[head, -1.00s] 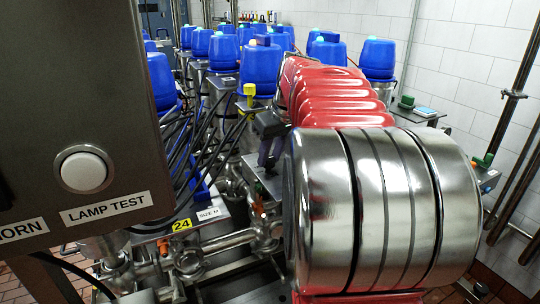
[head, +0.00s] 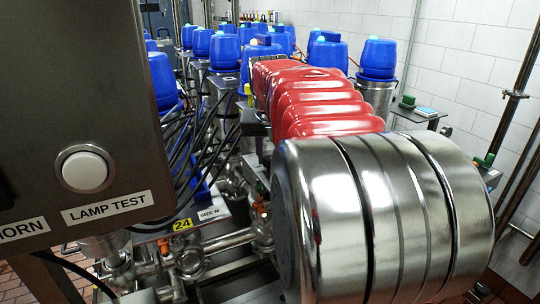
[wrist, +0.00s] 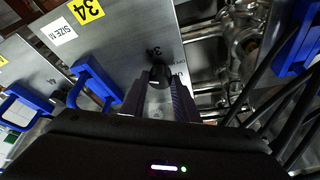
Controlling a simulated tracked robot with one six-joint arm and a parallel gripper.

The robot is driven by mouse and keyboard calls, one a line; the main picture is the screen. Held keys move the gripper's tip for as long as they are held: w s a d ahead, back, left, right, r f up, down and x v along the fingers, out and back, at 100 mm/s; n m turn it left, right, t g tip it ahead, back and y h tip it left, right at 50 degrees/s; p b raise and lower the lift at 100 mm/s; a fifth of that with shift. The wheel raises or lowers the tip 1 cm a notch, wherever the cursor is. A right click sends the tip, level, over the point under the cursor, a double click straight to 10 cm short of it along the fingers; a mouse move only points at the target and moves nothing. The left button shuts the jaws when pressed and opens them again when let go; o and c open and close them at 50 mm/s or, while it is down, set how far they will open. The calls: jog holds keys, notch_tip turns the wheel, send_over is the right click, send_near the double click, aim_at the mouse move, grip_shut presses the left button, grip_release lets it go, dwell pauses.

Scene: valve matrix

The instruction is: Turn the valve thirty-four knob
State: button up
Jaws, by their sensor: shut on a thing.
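The valve thirty-four knob (wrist: 158,73) is small and black with a pale mark, on a grey metal plate (wrist: 130,45). The plate carries a yellow "34" label (wrist: 88,10) and a white "SIZE M" label. My gripper (wrist: 160,86) has its two purple-grey fingers on either side of the knob and is shut on it. In the head view my red and silver arm hides the knob and most of the gripper.
Blue handles (wrist: 95,82) stand beside the plate, with another (wrist: 300,42) at right near black cables. In the head view a grey control box (head: 75,110) fills the left, and blue-capped valves (head: 223,52) stand in rows behind. A plate labelled 24 (head: 182,224) is lower left.

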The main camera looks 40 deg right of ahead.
jog(key=m, duration=0.2)
jog(key=m+g, duration=0.1)
jog(key=shift+w+a+m+h, duration=0.1)
jog(key=shift+w+m+h, duration=0.1)
jog(key=shift+m+h, duration=0.2)
jog(key=shift+m+g+h, duration=0.3)
jog(key=shift+m+g, duration=0.6)
jog(key=shift+m, duration=1.1)
jog(key=o, duration=1.1)
jog(key=shift+c, duration=0.2)
jog(key=v, duration=1.3)
jog(key=shift+r, duration=0.35)
jog(key=shift+w, duration=0.1)
